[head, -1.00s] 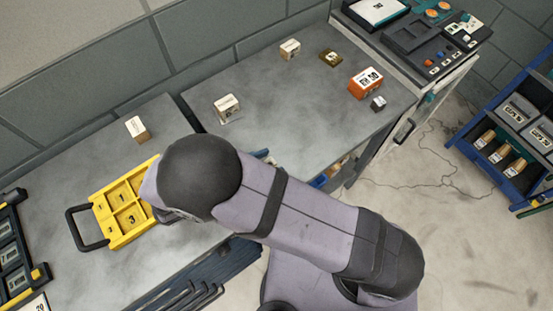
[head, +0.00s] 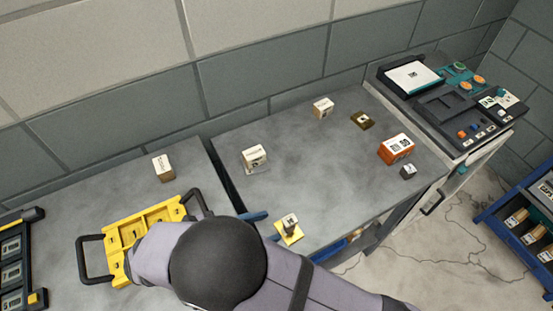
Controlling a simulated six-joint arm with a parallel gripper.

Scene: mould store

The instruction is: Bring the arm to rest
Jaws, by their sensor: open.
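My arm fills the bottom centre of the head view, with a large dark rounded joint and pale lilac links. My gripper is not visible; the arm's own links hide that area. The arm covers part of a yellow tray (head: 157,219) with black handles and compartments, on the left grey table (head: 60,220). I cannot tell whether the arm touches the tray.
The right grey table (head: 330,180) bears white boxes (head: 254,157) (head: 323,108), a brown block (head: 362,120), an orange box (head: 396,149), a dark block (head: 408,172) and a small block on a yellow plate (head: 290,235). A white box (head: 163,168) stands at left.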

